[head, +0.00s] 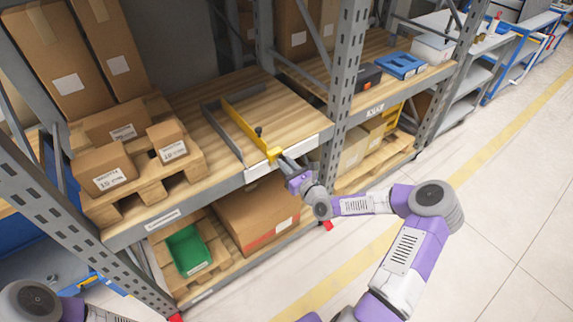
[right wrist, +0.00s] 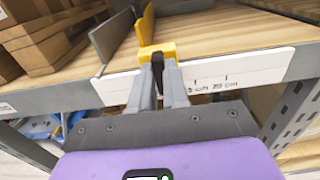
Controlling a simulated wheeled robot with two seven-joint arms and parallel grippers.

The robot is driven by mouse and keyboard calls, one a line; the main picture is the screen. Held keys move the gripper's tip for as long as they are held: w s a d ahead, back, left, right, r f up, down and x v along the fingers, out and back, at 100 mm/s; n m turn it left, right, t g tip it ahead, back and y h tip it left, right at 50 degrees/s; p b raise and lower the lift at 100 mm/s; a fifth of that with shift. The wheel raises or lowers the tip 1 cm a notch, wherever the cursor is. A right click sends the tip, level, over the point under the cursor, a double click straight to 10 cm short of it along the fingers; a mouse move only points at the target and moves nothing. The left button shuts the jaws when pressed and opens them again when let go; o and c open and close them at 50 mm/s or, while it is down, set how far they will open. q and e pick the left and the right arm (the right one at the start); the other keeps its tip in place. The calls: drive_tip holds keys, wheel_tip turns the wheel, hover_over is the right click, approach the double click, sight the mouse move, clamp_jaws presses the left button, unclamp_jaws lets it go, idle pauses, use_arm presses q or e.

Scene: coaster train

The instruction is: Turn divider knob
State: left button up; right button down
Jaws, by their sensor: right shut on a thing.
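The yellow divider (head: 247,128) stands on the wooden shelf, its front end at the shelf's front edge. In the right wrist view the yellow divider's front end (right wrist: 157,51) shows with a dark knob (right wrist: 158,62) below it. My right gripper (head: 284,160) reaches the divider's front end. In the right wrist view my right gripper (right wrist: 158,78) is shut on the dark knob, which its fingers partly hide. My left gripper is out of view; only part of my left arm shows at bottom left.
A grey divider (head: 222,133) stands left of the yellow one. A white scale strip (right wrist: 215,80) runs along the shelf edge. Cartons on a pallet (head: 150,181) stand at left. A grey upright (head: 343,75) rises at right. The shelf right of the divider is clear.

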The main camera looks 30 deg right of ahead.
drive_tip(key=shift+n, duration=0.5)
drive_tip(key=n+b, duration=0.1)
drive_tip(key=n, duration=0.6)
drive_tip(key=n+b, duration=0.1)
drive_tip(key=n, duration=0.5)
drive_tip(key=n+b, duration=0.1)
drive_tip(key=n, duration=0.6)
drive_tip(key=shift+a+f+n+b, duration=0.25)
drive_tip(key=shift+f+n+b, duration=0.05)
drive_tip(key=shift+f, duration=0.05)
drive_tip(key=shift+n, duration=0.3)
drive_tip(key=c, duration=1.1)
unclamp_jaws()
